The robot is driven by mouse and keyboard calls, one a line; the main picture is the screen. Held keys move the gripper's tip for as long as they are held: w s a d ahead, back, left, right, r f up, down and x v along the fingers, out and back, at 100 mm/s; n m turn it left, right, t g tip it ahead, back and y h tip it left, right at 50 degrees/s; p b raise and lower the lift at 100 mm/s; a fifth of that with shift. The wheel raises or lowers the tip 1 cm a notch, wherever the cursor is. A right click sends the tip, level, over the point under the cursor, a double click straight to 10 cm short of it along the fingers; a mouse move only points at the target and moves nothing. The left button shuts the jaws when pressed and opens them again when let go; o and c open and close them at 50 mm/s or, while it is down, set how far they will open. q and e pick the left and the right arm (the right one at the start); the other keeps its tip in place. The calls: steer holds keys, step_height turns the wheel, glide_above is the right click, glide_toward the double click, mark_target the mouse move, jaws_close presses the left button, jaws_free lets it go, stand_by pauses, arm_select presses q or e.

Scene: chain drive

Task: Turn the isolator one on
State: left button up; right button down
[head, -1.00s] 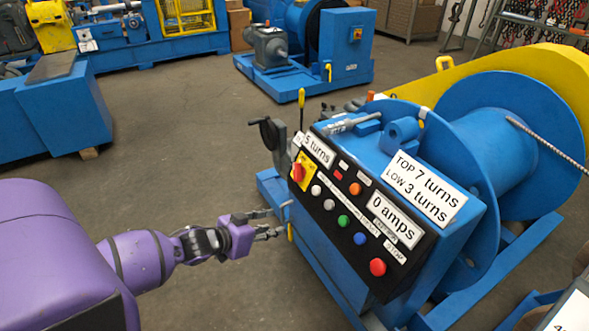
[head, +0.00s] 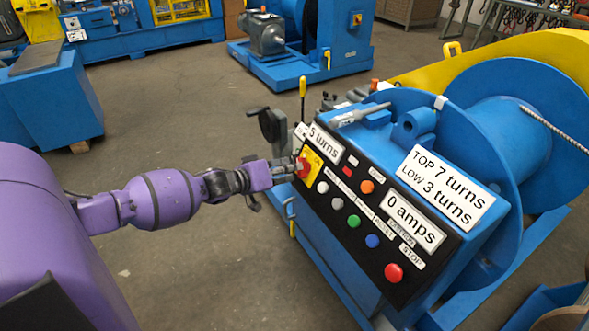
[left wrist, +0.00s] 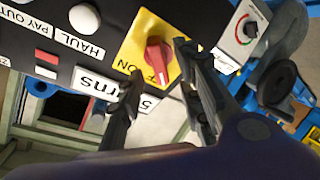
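The isolator is a red rotary knob (head: 303,168) on a yellow plate (head: 314,163) at the upper left of the black control panel. In the left wrist view the red knob (left wrist: 158,58) sits on the yellow plate (left wrist: 140,40), with "ON" lettering at the plate's lower edge. My left gripper (head: 287,168) has its fingertips at the knob in the head view. In the left wrist view its two fingers (left wrist: 157,68) are spread apart, one on each side of the knob; contact cannot be told. My right gripper is not in view.
The black panel (head: 335,225) carries several round buttons, including a red stop button (head: 394,273). White signs (head: 414,220) read turns and amps. A blue drum winch (head: 515,150) stands behind. A handwheel (head: 271,126) is beside the panel's left end.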

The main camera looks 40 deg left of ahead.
arm_select(q)
steer(key=shift+x, duration=1.15)
jaws_close()
